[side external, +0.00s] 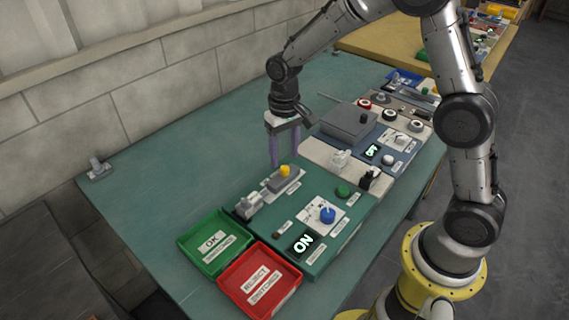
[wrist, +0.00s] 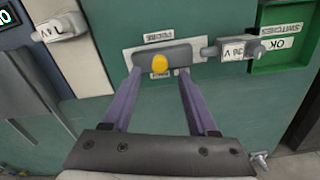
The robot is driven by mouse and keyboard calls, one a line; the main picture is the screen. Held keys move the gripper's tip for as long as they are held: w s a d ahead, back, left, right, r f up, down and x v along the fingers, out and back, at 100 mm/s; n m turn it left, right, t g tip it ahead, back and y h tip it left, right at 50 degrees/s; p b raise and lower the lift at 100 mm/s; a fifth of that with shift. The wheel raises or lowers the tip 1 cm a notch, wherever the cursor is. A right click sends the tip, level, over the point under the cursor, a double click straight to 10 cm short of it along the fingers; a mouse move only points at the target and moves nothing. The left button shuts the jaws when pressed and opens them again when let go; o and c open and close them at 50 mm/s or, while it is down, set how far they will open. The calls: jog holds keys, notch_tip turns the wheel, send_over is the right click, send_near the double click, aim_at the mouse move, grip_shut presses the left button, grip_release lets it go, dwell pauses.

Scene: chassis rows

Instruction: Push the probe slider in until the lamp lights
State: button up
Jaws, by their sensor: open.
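The probe slider is a grey bar with a yellow knob (side external: 285,171) on a white label plate of the green panel (side external: 325,187). In the wrist view the yellow knob (wrist: 159,63) sits at the picture's upper middle. My gripper (side external: 285,163) is open and empty, pointing down beside the slider. In the wrist view its two purple fingers (wrist: 159,72) stand apart, with the knob between their tips in the picture. I cannot tell whether a finger touches the slider. A sign (side external: 303,243) on the panel glows "ON"; I cannot tell which part is the slider's lamp.
A grey latch-like fitting (side external: 248,205) stands beside the slider's end. A green tray (side external: 188,241) and a red tray (side external: 228,293) lie in front.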

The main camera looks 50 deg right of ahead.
aim_at(284, 167)
jog(key=shift+f, duration=2.05)
grip_shut()
jog(key=shift+r, duration=0.1)
